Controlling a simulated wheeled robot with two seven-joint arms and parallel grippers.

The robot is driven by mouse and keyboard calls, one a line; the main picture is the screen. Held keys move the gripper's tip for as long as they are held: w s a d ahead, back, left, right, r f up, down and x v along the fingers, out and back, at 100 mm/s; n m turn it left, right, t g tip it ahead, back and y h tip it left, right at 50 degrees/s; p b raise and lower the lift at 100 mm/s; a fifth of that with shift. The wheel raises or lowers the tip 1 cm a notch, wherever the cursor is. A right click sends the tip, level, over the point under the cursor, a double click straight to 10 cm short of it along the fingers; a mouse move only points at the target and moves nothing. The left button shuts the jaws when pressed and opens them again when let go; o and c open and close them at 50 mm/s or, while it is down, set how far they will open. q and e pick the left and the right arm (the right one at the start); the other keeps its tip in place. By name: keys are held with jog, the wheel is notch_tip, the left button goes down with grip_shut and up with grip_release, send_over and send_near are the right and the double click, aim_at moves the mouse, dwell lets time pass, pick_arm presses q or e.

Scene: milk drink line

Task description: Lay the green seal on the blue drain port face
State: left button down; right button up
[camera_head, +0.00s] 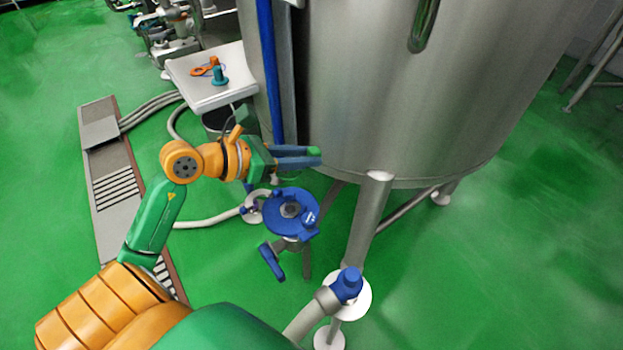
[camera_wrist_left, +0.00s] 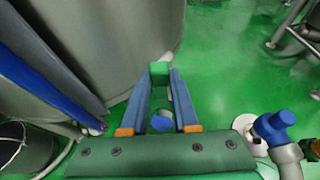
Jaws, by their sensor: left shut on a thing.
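My left gripper (camera_head: 314,157) is shut on the green seal (camera_head: 314,152), which sits between its fingertips. In the left wrist view the green seal (camera_wrist_left: 160,69) shows as a small green block between the two blue-grey fingers. The blue drain port face (camera_head: 291,210) is a round blue flange with a grey centre, below the gripper in the head view. The gripper is above it and apart from it. A blue part (camera_wrist_left: 162,122) shows between the fingers in the wrist view; I cannot tell which part of the port it is. My right gripper is not in view.
A large steel tank (camera_head: 400,90) stands close beside the gripper, with a blue vertical pipe (camera_head: 270,75). A blue-capped pipe end (camera_head: 347,285) stands at the front. A white-topped stand (camera_head: 235,60) holds orange and teal items. A dark bucket (camera_wrist_left: 28,150) shows at left.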

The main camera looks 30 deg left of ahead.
pick_arm(q)
jog(key=y+b, duration=0.1)
jog(key=b, duration=0.3)
send_over(301, 203)
notch_tip(301, 203, down, 7)
notch_tip(301, 203, down, 3)
jog(key=n+b, duration=0.1)
jog(key=b, duration=0.2)
jog(key=shift+w+f+t, duration=0.1)
jog(key=shift+f+t, duration=0.1)
jog(key=shift+t, duration=0.2)
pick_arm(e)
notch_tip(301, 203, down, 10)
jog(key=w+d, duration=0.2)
pick_arm(q)
notch_tip(301, 203, down, 5)
jog(key=b, duration=0.4)
jog(key=shift+r, duration=0.1)
jog(key=shift+f+b, duration=0.2)
jog(key=shift+b, duration=0.25)
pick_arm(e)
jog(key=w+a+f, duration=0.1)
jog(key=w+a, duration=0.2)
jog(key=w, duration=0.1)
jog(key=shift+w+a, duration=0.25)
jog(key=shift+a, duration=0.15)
